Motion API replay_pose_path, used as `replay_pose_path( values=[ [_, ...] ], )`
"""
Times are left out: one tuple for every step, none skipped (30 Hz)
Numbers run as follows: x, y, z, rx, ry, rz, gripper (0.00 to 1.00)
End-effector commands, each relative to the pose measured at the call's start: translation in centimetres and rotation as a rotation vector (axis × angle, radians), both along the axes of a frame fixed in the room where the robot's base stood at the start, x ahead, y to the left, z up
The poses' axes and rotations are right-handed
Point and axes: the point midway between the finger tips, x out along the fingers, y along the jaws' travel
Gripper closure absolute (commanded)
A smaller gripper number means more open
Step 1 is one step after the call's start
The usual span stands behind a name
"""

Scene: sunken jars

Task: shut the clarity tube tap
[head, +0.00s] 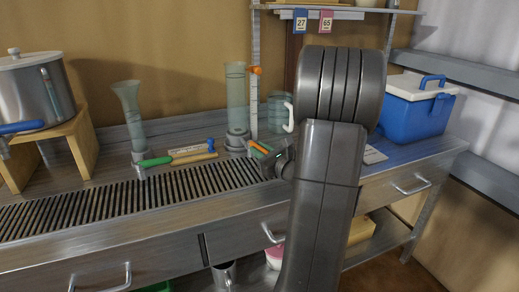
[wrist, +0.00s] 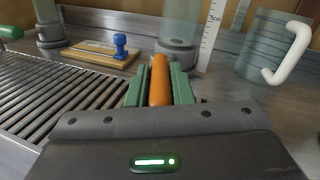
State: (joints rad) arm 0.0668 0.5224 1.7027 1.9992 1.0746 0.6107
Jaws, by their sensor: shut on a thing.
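The clarity tube appears to be the tall clear greenish tube (head: 236,98), upright on a grey base at the back of the bench. Its lower part shows in the wrist view (wrist: 177,30). An orange tap handle (wrist: 159,80) lies between the green fingers of my gripper (wrist: 160,84), pointing toward the tube's base. The handle also shows in the head view (head: 259,147) beside the base. My gripper (head: 262,152) is shut on this handle. The tap body is hidden, so I cannot tell how far it is turned.
A flared tube (head: 131,115) with a green handle (head: 155,162) stands left. A blue-knobbed tool (wrist: 120,42) lies on a wooden board. A white ruler (wrist: 211,35) and a white-handled jug (wrist: 270,50) stand close right. A slotted drain (head: 130,195) runs along the front.

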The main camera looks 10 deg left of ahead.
Motion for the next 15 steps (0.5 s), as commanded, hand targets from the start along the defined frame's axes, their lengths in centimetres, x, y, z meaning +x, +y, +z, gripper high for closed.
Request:
replay_pose_path(
  values=[
    [0.03,0.00,0.10,0.000,-0.003,-0.001,1.00],
    [0.02,0.01,0.09,0.000,-0.003,-0.001,1.00],
    [0.02,0.01,0.09,0.000,-0.002,-0.001,1.00],
    [0.02,0.01,0.08,0.000,-0.002,-0.001,1.00],
    [0.02,0.01,0.08,0.000,-0.002,-0.002,1.00],
    [0.02,0.01,0.08,0.000,-0.002,-0.002,0.74],
    [0.02,0.01,0.08,0.000,-0.002,-0.002,0.68],
    [0.01,0.00,0.08,0.000,-0.002,-0.002,0.62],
    [0.00,0.01,0.07,0.000,-0.002,-0.002,0.59],
    [0.01,0.01,0.06,0.000,-0.002,-0.002,0.59],
    [0.01,0.01,0.05,0.000,-0.002,-0.002,0.59],
    [0.00,0.01,0.04,0.000,-0.002,-0.002,0.59],
    [0.00,0.01,0.04,0.000,-0.001,-0.002,0.59],
    [0.00,0.01,0.03,0.000,-0.001,-0.002,0.59],
    [0.00,0.02,0.02,0.000,-0.001,-0.002,0.59]
  ],
)
